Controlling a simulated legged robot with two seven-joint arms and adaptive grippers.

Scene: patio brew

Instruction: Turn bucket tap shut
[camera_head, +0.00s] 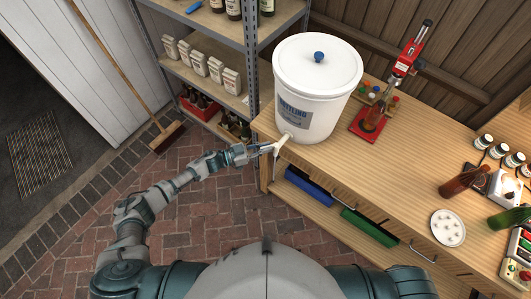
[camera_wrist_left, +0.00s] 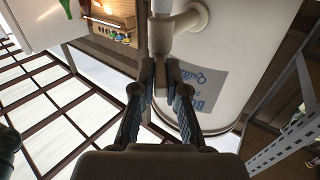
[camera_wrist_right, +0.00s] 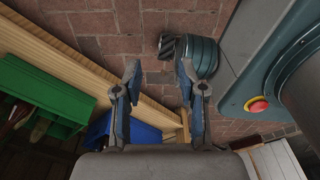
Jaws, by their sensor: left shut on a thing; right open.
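The white bucket (camera_head: 311,103) with a lid and a blue knob stands upright at the left end of the wooden bench. Its pale tap (camera_head: 284,141) sticks out low on the side facing me, over the bench edge. My left gripper (camera_head: 272,149) is at the tap. In the left wrist view the fingers (camera_wrist_left: 169,72) are closed on the lower part of the tap (camera_wrist_left: 183,24), and the bucket (camera_wrist_left: 228,55) fills the background. My right gripper (camera_wrist_right: 156,80) shows only in the right wrist view, open and empty, above the floor and beside the bench.
A metal shelf (camera_head: 215,95) stands behind left; a broom (camera_head: 166,136) leans nearby.

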